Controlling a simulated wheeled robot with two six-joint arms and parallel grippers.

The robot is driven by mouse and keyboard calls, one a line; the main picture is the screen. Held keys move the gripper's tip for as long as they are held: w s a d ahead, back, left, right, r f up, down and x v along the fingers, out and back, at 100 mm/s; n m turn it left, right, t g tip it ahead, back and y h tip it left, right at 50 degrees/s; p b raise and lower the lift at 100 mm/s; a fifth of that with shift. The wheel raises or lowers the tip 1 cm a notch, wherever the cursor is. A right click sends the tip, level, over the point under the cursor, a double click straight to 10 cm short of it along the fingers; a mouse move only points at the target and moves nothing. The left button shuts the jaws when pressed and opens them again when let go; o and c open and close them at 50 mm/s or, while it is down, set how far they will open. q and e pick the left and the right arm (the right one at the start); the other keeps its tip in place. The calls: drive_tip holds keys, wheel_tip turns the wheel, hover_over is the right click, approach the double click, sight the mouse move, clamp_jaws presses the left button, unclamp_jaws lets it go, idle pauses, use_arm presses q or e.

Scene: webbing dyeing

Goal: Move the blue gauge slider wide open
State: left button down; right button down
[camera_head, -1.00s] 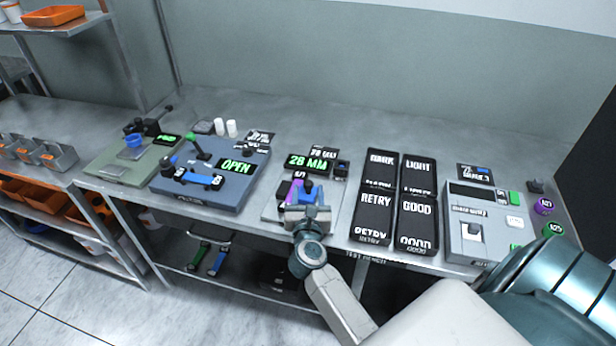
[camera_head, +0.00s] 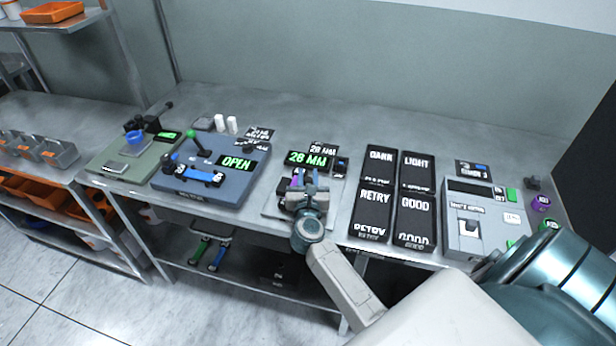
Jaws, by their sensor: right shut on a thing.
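The gauge (camera_head: 270,206) is a light grey plate near the front edge of the bench, with a green "28 MM" display (camera_head: 308,158) behind it. My right gripper (camera_head: 306,184) is over the gauge and shut on the blue slider, which it mostly hides. A purple piece (camera_head: 295,180) shows just left of the gripper. How far the slider is along its track is hard to tell. My left gripper is out of view.
A blue-grey board (camera_head: 215,185) with an "OPEN" display and a green-knobbed lever stands to the left. Black RETRY (camera_head: 373,205) and GOOD (camera_head: 416,212) panels stand close to the right, then a grey machine (camera_head: 470,235). The bench behind is mostly clear.

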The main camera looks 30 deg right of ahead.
drive_tip(key=shift+s+d+p, duration=0.35)
drive_tip(key=shift+s+d, duration=1.1)
drive_tip(key=shift+s, duration=0.25)
drive_tip(key=shift+a, duration=0.1)
drive_tip(key=c, duration=1.5)
unclamp_jaws()
drive_tip(key=o, duration=0.3)
drive_tip(key=shift+s, duration=0.1)
drive_tip(key=shift+d, duration=0.25)
